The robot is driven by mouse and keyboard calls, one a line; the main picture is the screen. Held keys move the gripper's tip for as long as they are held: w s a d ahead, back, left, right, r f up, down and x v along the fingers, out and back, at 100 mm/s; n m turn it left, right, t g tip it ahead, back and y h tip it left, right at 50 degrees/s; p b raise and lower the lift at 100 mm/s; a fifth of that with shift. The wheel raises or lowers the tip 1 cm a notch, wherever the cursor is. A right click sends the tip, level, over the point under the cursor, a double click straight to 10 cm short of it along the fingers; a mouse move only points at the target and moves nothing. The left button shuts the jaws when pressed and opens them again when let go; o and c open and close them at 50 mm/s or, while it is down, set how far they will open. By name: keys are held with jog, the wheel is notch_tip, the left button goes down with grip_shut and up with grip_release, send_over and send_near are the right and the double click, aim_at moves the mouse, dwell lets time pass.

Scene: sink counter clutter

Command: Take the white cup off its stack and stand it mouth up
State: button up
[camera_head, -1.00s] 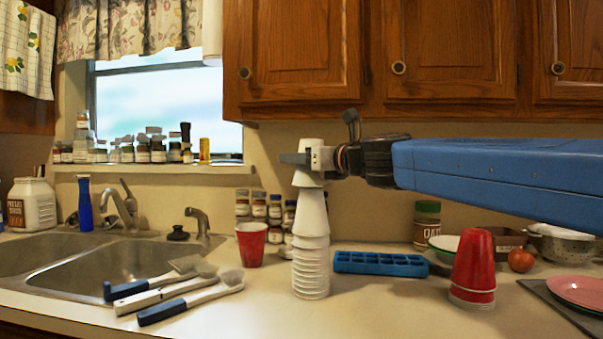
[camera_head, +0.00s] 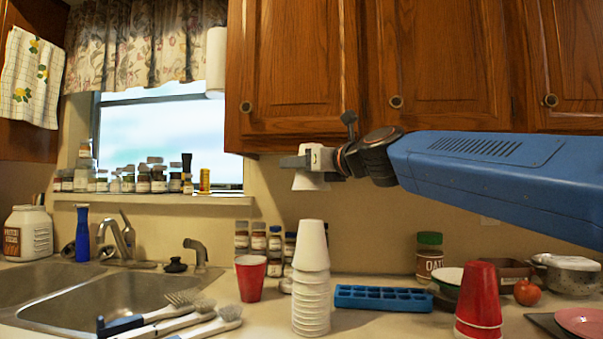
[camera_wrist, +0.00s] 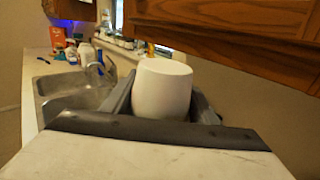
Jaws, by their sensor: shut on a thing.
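My gripper (camera_head: 312,161) is shut on a white cup (camera_head: 308,182), which is mouth down with its wider rim below the jaws. The same cup fills the space between the jaws in the wrist view (camera_wrist: 162,88). The stack of white cups (camera_head: 311,262) stands mouth down on the counter, directly below my gripper. A clear gap shows between the held cup and the stack's top. The jaws hide part of the held cup in the head view.
An upright red cup (camera_head: 251,279) stands left of the stack, before spice jars. A blue tray (camera_head: 384,297) and red stacked cups (camera_head: 480,291) stand right. Brushes (camera_head: 178,316) lie front left by the sink (camera_head: 110,296). Upper cabinets (camera_head: 440,65) hang close behind my arm.

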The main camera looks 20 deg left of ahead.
aim_at(302, 149)
jog(key=shift+r, duration=1.8)
jog(key=shift+f, duration=0.1)
